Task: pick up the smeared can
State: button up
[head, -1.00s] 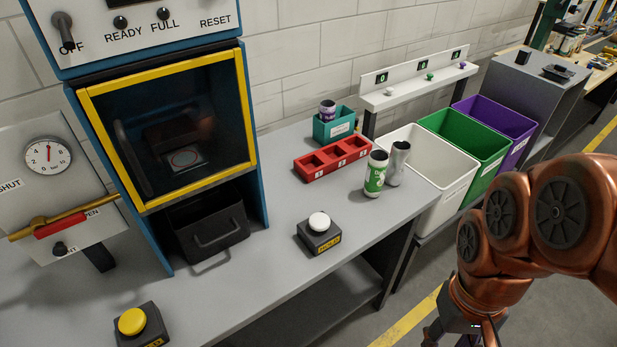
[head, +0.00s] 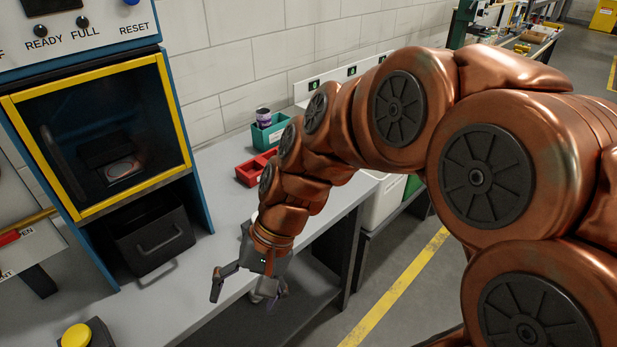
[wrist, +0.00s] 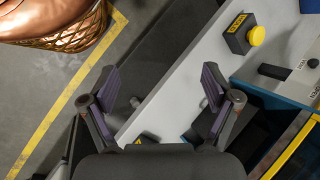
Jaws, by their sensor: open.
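My gripper (head: 246,287) hangs open and empty over the front edge of the grey bench. In the wrist view its two fingers (wrist: 158,76) are spread wide with nothing between them. A purple and white can (head: 263,117) stands in the teal box at the back of the bench; I cannot make out a smear on it. A green and white can and a grey can stood near the bench's right end in the earlier view. My arm covers that spot now, so neither can shows.
A yellow button (head: 76,336) stands at the front left and shows in the wrist view (wrist: 258,36). The yellow-framed machine (head: 185,120) with a black drawer (head: 155,240) is left. The red rack (head: 246,174) and white bin (head: 381,203) are partly behind my arm.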

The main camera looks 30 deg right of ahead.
jog(key=w+d+m+t+y+b, duration=0.2)
jog(key=w+d+m+t, duration=0.15)
jog(key=w, duration=0.35)
jog(key=w+d+f+m+t+y+b, duration=0.1)
jog(key=w+d+m+t, duration=0.1)
jog(key=w+m, duration=0.45)
jog(key=w+d+m+t+y+b, duration=0.2)
jog(key=w+d+m+t, duration=0.1)
jog(key=w, duration=0.6)
jog(key=w+d+f+m+t+h+b, duration=0.1)
jog(key=w+d+f+m+t+h, duration=0.3)
jog(key=d, duration=0.6)
jog(key=w+d+f+m+t+h+b, duration=0.1)
jog(key=d+f+m, duration=0.1)
jog(key=d+m, duration=0.6)
jog(key=w+d+f+m+t+h+b, duration=0.2)
jog(key=w+d+f+m, duration=0.1)
jog(key=d, duration=0.9)
jog(key=shift+t, duration=0.25)
jog(key=shift+d+f+p+x, duration=0.1)
jog(key=shift+p+x, duration=0.6)
jog(key=shift+x, duration=1.15)
jog(key=shift+d+f+p+x, duration=0.15)
jog(key=shift+p+x, duration=0.5)
jog(key=shift+x, duration=1.15)
jog(key=shift+c, duration=0.3)
jog(key=c, duration=0.8)
